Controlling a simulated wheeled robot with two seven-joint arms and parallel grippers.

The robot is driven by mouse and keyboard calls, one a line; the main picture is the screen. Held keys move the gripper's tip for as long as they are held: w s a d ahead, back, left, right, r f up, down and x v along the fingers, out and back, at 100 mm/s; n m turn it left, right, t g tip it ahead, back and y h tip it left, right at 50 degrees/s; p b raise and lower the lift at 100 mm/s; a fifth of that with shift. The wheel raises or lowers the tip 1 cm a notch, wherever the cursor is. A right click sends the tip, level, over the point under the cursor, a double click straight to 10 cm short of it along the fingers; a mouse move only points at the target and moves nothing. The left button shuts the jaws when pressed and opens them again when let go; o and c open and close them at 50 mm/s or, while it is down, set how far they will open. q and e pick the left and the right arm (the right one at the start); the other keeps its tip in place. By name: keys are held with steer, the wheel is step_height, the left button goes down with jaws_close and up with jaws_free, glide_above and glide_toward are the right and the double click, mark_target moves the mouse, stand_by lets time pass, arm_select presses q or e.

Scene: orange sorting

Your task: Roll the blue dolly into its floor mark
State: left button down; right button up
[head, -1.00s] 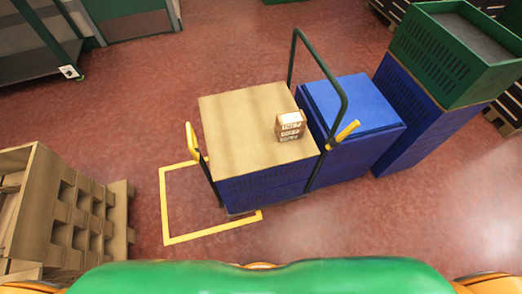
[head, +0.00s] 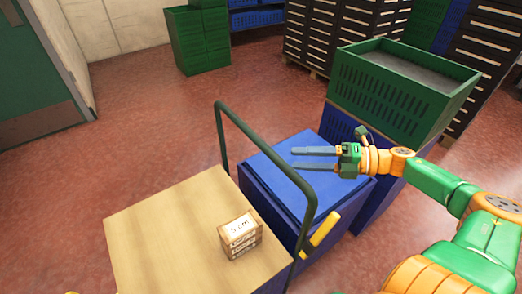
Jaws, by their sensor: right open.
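The blue dolly carries a load with a tan board top (head: 155,235) at the lower left of the head view. A small brown box with a white label (head: 240,235) sits on the board. My right gripper (head: 296,158) is open and empty, its fingers pointing left. It appears over the blue lidded box, just right of the handle bar; contact cannot be told. The yellow floor mark is out of view. My left gripper is not in view.
A blue lidded box (head: 273,190) stands close behind the handle. A green crate (head: 385,105) sits on blue crates to its right. Green crates (head: 183,45) and dark stacked crates (head: 305,35) stand at the back. Red floor (head: 130,140) is clear at upper left.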

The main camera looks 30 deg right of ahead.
mark_target(284, 161)
steer(key=a+b, duration=0.1)
steer(key=w+a, duration=0.1)
steer(key=a, duration=0.1)
steer(key=w+a+b, duration=0.1)
steer(key=a, duration=0.1)
steer(key=shift+b, duration=0.3)
steer(key=shift+w+a+f, duration=0.1)
steer(key=shift+w+f, duration=0.05)
steer(key=shift+w, duration=0.25)
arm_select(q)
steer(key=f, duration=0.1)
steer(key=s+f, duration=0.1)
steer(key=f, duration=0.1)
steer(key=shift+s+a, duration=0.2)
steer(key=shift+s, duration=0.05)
arm_select(e)
steer(key=shift+a, duration=0.1)
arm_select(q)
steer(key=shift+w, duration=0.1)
arm_select(e)
jaws_close()
